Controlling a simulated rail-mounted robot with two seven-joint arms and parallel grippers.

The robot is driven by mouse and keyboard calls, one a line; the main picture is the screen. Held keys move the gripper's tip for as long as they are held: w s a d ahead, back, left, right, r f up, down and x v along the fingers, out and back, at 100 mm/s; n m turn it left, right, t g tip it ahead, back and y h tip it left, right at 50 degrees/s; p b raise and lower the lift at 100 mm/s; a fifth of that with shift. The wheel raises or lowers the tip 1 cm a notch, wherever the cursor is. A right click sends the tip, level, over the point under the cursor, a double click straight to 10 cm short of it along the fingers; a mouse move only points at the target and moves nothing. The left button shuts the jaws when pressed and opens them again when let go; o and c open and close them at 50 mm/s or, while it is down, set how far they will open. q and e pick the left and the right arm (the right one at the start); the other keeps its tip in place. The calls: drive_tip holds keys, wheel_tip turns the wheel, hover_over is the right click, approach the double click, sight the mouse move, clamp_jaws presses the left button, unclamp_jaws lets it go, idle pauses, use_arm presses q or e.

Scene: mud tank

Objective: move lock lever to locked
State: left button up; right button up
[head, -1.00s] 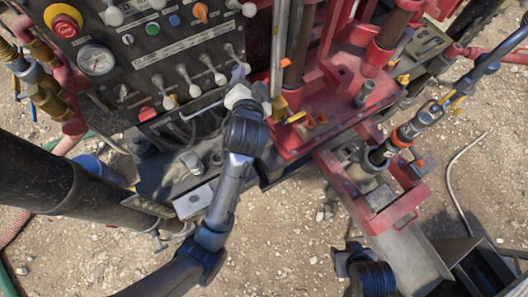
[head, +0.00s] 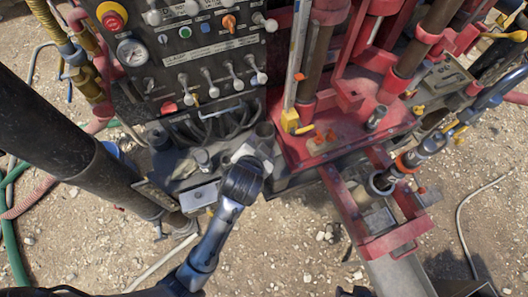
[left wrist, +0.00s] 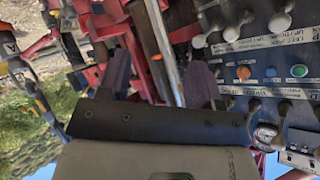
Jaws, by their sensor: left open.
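The control panel (head: 190,50) carries a row of white-knobbed levers (head: 208,80) along its lower part and more knobs along its top. An orange-handled switch (head: 229,23) is among them. I cannot tell which control is the lock lever. My left gripper (left wrist: 160,80) is open and empty in the left wrist view, with a dark finger on each side. The panel's white knobs also show in the left wrist view (left wrist: 280,22), right of the fingers and apart from them. In the head view my left wrist is below the panel's lower right corner; its fingertips are hard to make out. My right gripper is out of view.
A red rig frame (head: 330,135) with a silver post (head: 298,60) and yellow foot (head: 290,121) stands right of the panel. A thick dark pipe (head: 60,120) crosses the left. Hoses (head: 15,240) lie on gravel. Open gravel (head: 290,240) is at the bottom.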

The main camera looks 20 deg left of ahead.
use_arm(q)
drive_tip(key=shift+s+f, duration=0.2)
drive_tip(key=shift+s, duration=0.1)
drive_tip(key=shift+d, duration=0.1)
idle(0.4)
